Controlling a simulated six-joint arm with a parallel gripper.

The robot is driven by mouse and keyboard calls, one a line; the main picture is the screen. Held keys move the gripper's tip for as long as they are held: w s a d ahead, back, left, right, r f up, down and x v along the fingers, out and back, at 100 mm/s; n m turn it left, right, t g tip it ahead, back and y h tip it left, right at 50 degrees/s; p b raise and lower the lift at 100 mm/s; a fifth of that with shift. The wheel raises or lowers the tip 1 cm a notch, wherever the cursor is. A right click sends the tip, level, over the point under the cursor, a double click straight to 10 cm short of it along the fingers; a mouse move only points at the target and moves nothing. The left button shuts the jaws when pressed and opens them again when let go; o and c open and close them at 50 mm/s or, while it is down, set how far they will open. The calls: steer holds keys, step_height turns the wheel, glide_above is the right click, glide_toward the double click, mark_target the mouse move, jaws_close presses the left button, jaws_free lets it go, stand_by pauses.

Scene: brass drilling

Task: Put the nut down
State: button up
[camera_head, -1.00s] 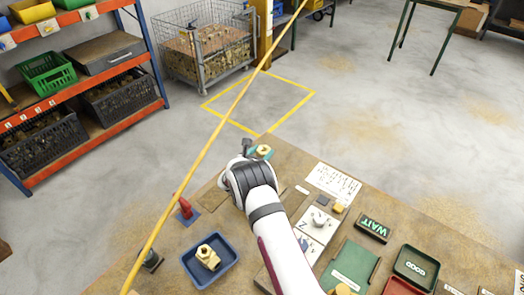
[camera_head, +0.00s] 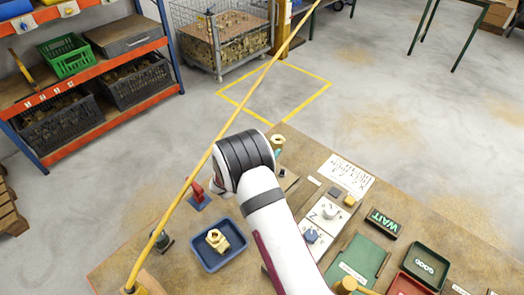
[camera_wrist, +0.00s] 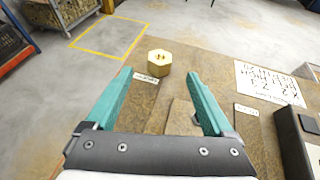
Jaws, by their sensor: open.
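A brass hex nut (camera_wrist: 159,63) with a hole in its top stands on the brown bench top near its far edge in the wrist view. In the head view the fingers are mostly hidden behind my wrist.
A small white label (camera_wrist: 146,78) lies before the nut. A blue tray (camera_head: 207,264) holds another brass fitting (camera_head: 217,240). A red object (camera_head: 196,190) stands left of my wrist. A printed sheet (camera_head: 346,177) and a WAIT sign (camera_head: 381,223) lie to the right.

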steer(key=shift+v, duration=1.1)
steer(key=s+d+r+m+g+h, duration=0.3)
steer(key=s+d+r+m+g, duration=0.5)
steer(key=s+d+r+m, duration=0.65)
steer(key=s+m+g+y, duration=0.45)
steer(key=s+m, duration=0.85)
steer(key=s, duration=0.5)
steer(key=s+a+r+m+y, duration=0.1)
steer(key=s+a+m+y, duration=0.6)
steer(key=a, duration=0.4)
steer(key=s+m, duration=0.1)
steer(key=s, duration=0.1)
steer(key=shift+s+t, duration=0.3)
steer(key=shift+t, duration=0.05)
